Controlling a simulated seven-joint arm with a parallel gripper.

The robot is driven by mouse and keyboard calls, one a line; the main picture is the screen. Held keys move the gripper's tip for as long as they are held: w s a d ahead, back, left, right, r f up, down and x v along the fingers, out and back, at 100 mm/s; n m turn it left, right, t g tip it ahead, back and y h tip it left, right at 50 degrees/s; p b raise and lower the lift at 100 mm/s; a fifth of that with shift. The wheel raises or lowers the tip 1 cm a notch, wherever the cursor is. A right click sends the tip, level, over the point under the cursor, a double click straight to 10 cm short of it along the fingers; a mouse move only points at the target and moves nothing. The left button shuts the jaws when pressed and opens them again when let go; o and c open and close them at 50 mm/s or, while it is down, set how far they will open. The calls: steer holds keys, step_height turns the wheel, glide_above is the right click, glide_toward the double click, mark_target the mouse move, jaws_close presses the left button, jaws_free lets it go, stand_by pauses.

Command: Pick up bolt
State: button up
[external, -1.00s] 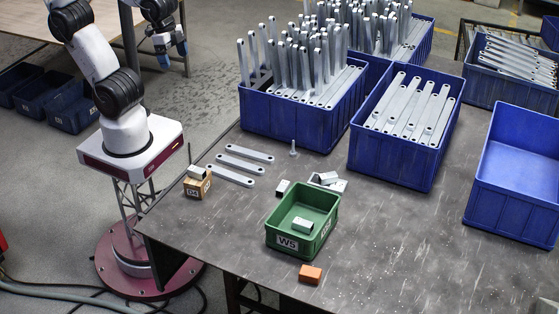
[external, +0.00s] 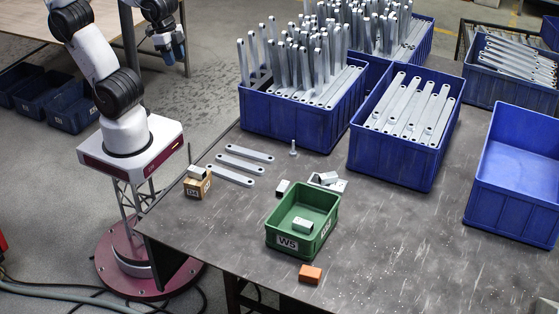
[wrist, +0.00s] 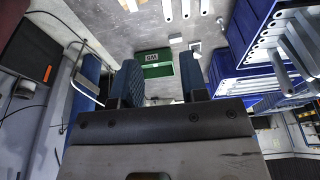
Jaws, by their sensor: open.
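The bolt (external: 293,148) is a small grey metal piece standing upright on the dark table, behind the green bin and in front of the large blue crate of upright brackets. My gripper (external: 174,54) is high up at the upper left, far from the bolt, and empty. In the wrist view its two blue fingers (wrist: 160,82) are apart, with the green bin seen between them.
Flat brackets (external: 240,162) lie left of the bolt. The green W5 bin (external: 275,239), a cardboard box (external: 197,188) and an orange block (external: 310,274) stand nearer the front. Blue crates (external: 400,161) line the back and right. The table's front right is clear.

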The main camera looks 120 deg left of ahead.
steer(key=w+a+f+m+y, duration=1.1)
steer(key=w+a+f+m, duration=0.2)
steer(key=w+a+f, duration=0.5)
steer(key=w+f+m+t, duration=0.2)
steer(key=w+f+m, duration=0.4)
steer(key=f, duration=0.1)
steer(key=m+t, duration=0.4)
steer(key=m, duration=0.3)
glide_toward(292, 153)
steer(key=shift+w+a+r+h, duration=0.15)
steer(key=shift+w+a+r, duration=0.1)
steer(key=shift+a+r, duration=0.3)
steer(key=shift+w+a+r+h, duration=0.15)
steer(key=shift+w+a+r, duration=0.15)
steer(key=shift+a, duration=0.4)
steer(key=shift+a, duration=0.1)
steer(key=shift+x, duration=1.2)
steer(key=shift+w, duration=0.1)
steer(key=shift+x, duration=2.55)
